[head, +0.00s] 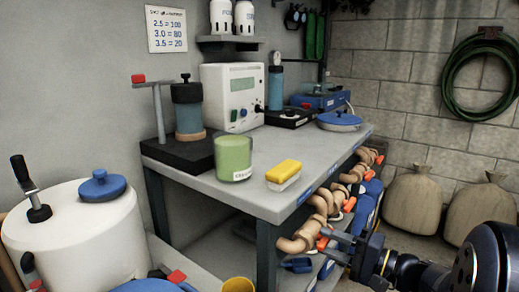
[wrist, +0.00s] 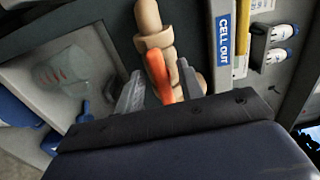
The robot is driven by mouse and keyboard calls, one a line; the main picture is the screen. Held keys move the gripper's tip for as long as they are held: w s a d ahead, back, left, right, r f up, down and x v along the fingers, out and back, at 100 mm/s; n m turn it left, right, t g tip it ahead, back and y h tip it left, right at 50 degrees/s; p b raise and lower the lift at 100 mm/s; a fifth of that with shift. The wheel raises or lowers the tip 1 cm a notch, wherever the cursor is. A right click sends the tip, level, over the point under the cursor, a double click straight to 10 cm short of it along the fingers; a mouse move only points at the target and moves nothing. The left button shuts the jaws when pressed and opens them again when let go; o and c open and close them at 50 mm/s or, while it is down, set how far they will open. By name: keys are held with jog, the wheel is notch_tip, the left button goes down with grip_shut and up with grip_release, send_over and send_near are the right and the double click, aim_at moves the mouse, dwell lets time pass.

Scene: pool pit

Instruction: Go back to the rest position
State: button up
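My gripper (head: 332,244) is at the lower right of the head view, low beside the front edge of the bench. In the wrist view my gripper (wrist: 160,88) has its two grey fingers apart. An orange valve handle (wrist: 158,74) on a tan pipe (wrist: 150,22) shows between the fingers, with slim gaps on either side. In the head view the handle (head: 322,242) is close to the fingertips. I cannot tell whether either finger touches it.
The bench (head: 262,203) carries a green cup (head: 233,158), a yellow-topped box (head: 284,172) and a white instrument (head: 230,95). Several tan pipes with orange handles line its front. A white tank (head: 75,240) stands left; sacks (head: 412,203) lean by the back wall.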

jog(key=shift+d, duration=0.1)
dwell(0.3)
jog(key=p+v, duration=0.2)
jog(key=v, duration=0.8)
jog(key=b+x, duration=0.2)
jog(key=x, duration=0.8)
jog(key=shift+a+f, duration=0.1)
jog(key=shift+a, duration=0.1)
jog(key=shift+r+m+p, duration=0.3)
jog(key=shift+r+p, duration=0.05)
jog(key=shift+p, duration=0.4)
jog(key=m+p, duration=0.1)
jog(key=p, duration=0.1)
jog(key=shift+d+r+m+p, duration=0.1)
jog(key=shift+m+p, duration=0.2)
jog(key=m+p, duration=0.3)
jog(key=p, duration=0.2)
jog(key=shift+m+p, duration=0.7)
jog(key=shift+p, duration=0.05)
